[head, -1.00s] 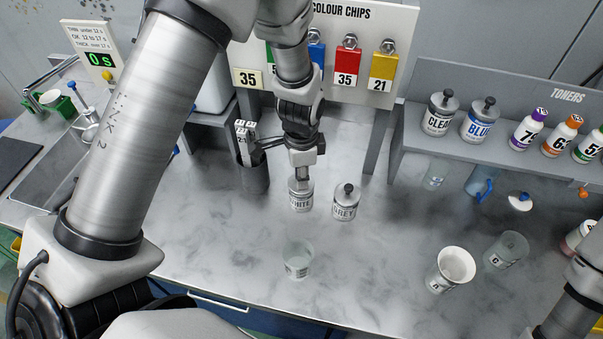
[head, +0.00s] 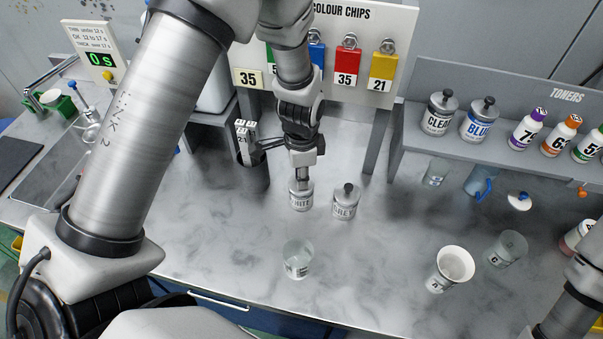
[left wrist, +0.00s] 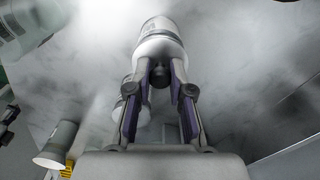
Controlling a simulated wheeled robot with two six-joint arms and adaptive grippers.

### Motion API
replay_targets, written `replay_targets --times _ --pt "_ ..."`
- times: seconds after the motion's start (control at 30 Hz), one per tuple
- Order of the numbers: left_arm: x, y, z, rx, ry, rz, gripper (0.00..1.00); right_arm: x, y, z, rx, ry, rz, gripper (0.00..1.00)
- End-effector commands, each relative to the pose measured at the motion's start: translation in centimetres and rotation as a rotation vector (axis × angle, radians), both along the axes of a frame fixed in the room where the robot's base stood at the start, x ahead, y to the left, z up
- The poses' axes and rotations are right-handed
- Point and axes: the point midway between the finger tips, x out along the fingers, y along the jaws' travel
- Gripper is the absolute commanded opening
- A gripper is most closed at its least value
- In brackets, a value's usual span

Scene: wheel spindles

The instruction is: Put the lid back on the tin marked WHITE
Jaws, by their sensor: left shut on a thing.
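The tin marked WHITE (head: 301,199) stands upright on the bench, left of the tin marked GREY (head: 345,205). It also shows at the top of the left wrist view (left wrist: 160,27). My left gripper (head: 302,179) points straight down over it. In the left wrist view my left gripper (left wrist: 160,80) has its fingers shut about the dark knob of the pale lid (left wrist: 159,48). The lid is at the tin's top; I cannot tell whether it is fully seated. My right gripper is not in view.
A dark holder (head: 253,172) with sticks stands close left of the gripper. A clear cup (head: 298,260) is in front of the tins, and a white cup (head: 453,268) stands further right. The toner shelf (head: 500,150) is at right. The bench's left front is clear.

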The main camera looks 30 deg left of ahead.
Motion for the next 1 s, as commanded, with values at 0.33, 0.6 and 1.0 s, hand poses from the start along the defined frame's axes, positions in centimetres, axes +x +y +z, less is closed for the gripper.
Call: replay_targets --times 0.33,0.6,1.0 --pt "0.01 0.01 -0.01 0.0 0.0 0.0 0.02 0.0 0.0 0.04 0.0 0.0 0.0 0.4" --pt "0.0 0.0 -0.02 0.0 0.0 0.0 0.5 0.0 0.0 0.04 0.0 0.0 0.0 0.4" --pt "0.0 0.0 -0.02 0.0 0.0 0.0 0.75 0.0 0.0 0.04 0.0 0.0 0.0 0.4"
